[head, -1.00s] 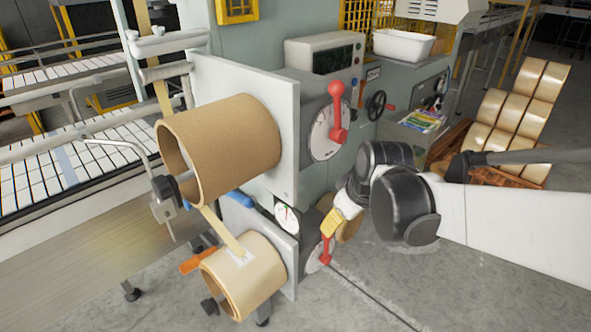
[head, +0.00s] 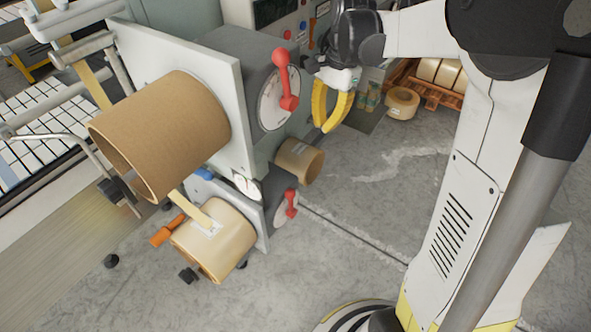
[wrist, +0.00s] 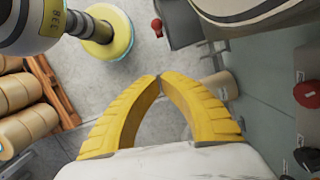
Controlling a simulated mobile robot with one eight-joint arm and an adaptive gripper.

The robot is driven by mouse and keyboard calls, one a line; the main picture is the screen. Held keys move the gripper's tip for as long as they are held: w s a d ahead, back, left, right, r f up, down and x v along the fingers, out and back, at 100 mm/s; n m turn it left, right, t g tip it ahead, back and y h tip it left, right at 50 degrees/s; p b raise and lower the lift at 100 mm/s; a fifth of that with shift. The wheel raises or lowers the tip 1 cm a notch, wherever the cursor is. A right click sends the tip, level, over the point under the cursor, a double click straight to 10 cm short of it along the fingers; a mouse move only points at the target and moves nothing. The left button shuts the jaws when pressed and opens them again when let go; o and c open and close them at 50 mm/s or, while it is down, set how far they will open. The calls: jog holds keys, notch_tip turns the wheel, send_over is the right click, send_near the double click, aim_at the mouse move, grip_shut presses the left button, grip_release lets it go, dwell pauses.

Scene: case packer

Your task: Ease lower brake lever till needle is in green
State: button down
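The lower brake lever (head: 291,204) is red, on a pale round plate at the side of the lower unwind unit. It shows small in the wrist view (wrist: 157,27), beyond my fingertips. The gauge (head: 247,187) is a white dial left of and above it, seen at a slant and partly covered; I cannot read its needle. My gripper (head: 325,130) has yellow fingers that point down, above and right of the lower lever and apart from it. In the wrist view its fingertips (wrist: 160,77) meet with nothing between them.
The upper red brake lever (head: 284,82) stands close left of my gripper. A large brown roll (head: 165,130) and a lower tape roll (head: 212,240) are on the machine's front. A brown roll (head: 300,160) lies behind the lower lever.

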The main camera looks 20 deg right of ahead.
aim_at(291, 203)
jog(key=s+a+b+x, duration=0.1)
jog(key=b+x, duration=0.2)
jog(key=x, duration=0.7)
jog(key=s+a+b+x, duration=0.1)
jog(key=a+b+x, duration=0.1)
jog(key=x, duration=0.8)
jog(key=shift+a+b, duration=0.3)
jog(key=shift+b, duration=0.3)
